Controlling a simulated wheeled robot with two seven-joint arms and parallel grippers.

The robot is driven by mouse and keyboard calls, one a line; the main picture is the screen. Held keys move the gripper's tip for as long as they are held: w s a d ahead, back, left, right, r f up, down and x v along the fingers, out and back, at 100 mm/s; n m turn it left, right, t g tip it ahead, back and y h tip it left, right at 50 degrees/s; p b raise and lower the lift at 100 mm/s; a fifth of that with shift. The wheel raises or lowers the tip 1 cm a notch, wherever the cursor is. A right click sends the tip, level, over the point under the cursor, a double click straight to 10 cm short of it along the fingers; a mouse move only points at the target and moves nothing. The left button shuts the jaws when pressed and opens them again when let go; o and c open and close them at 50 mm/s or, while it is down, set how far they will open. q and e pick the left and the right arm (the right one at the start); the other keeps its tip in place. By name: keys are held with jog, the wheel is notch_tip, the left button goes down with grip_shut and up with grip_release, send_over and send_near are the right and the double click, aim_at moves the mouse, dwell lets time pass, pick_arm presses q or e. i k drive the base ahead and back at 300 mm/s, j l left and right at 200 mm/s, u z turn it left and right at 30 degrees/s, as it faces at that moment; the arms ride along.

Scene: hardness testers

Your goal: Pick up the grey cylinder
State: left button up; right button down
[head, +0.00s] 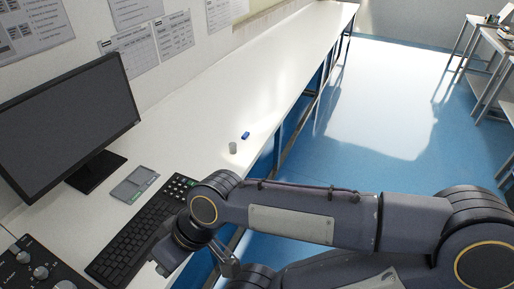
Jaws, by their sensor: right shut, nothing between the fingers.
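The small grey cylinder (232,147) stands on the white bench top, right of the grey handheld device and near the bench's front edge. A small blue object (245,135) lies just beyond it. My right arm comes in from the right across the lower part of the view. My right gripper (160,268) is over the near part of the bench, beside the keyboard, and is shut and empty. It is well apart from the cylinder, nearer to me. Its fingertips are small and partly hidden by the wrist. My left gripper is not in view.
A black monitor (62,122) stands at the left of the long white bench (262,80). A black keyboard (138,232), a grey device (135,184) and a panel with knobs (38,268) lie near it. The bench beyond the blue object is clear.

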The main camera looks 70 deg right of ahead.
aim_at(232, 146)
jog(key=z, duration=2.05)
jog(key=u, duration=0.45)
jog(key=i+l+u, duration=0.1)
jog(key=u, duration=0.35)
jog(key=l+u, duration=0.15)
jog(key=u, duration=0.25)
jog(key=l+u, duration=0.1)
jog(key=u, duration=0.35)
jog(key=l+u, duration=0.3)
jog(key=l, duration=0.2)
jog(key=l+u, duration=0.3)
jog(key=l, duration=0.2)
jog(key=k+l+u, duration=0.3)
jog(key=l, duration=0.2)
jog(key=l+u, duration=0.3)
jog(key=l, duration=0.2)
jog(key=k+l, duration=0.2)
jog(key=l, duration=0.2)
jog(key=k+l, duration=0.2)
jog(key=l, duration=0.2)
jog(key=k+l, duration=0.15)
jog(key=l, duration=0.3)
